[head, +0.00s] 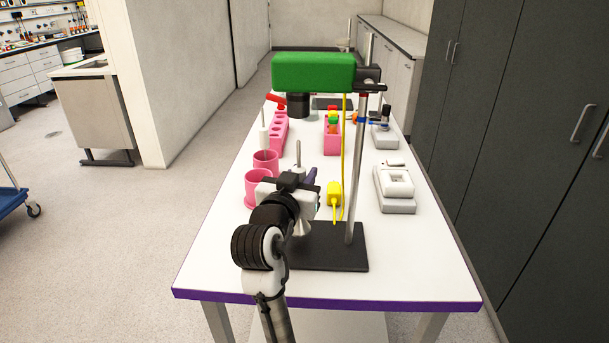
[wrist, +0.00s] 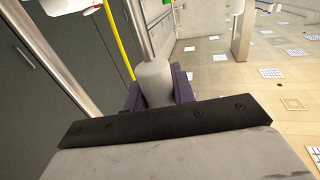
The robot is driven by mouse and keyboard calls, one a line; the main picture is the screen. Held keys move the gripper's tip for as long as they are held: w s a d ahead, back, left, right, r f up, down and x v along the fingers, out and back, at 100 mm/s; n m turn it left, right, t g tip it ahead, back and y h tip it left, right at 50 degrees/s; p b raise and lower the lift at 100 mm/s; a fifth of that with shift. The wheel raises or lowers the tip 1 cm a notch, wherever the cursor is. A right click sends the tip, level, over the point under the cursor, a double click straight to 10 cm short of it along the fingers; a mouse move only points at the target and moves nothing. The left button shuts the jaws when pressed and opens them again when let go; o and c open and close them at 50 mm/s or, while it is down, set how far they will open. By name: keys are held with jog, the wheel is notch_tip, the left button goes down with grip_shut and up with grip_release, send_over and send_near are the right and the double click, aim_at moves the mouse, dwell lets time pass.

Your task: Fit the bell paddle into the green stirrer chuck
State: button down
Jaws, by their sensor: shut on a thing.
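The green stirrer (head: 314,72) is held on a metal post above the table. Its dark chuck (head: 298,104) hangs below the housing's left part. My gripper (head: 311,177) is below the stirrer, and its purple fingers also show in the wrist view (wrist: 156,88). It is shut on the bell paddle, whose thin metal shaft (head: 298,152) points up, below the chuck and apart from it in the picture. The paddle's pale grip sleeve (wrist: 155,80) sits between the fingers. A pale flared part (head: 301,228) shows below my gripper; my wrist partly hides it.
The stirrer's post (head: 356,170) and black base (head: 325,247) stand close right of my gripper. A yellow cable (head: 346,145) runs down to a yellow box (head: 334,193). Pink cups (head: 258,180) stand left, pink racks (head: 279,131) behind, a white device (head: 395,190) right.

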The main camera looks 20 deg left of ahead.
jog(key=shift+r+p, duration=1.4)
jog(key=shift+r, duration=0.55)
jog(key=shift+r+p, duration=1.9)
jog(key=shift+r, duration=0.3)
jog(key=shift+s, duration=0.1)
jog(key=c, duration=1.1)
grip_release()
jog(key=shift+f, duration=0.1)
jog(key=b, duration=1)
send_near(298, 144)
jog(key=shift+s+b, duration=0.9)
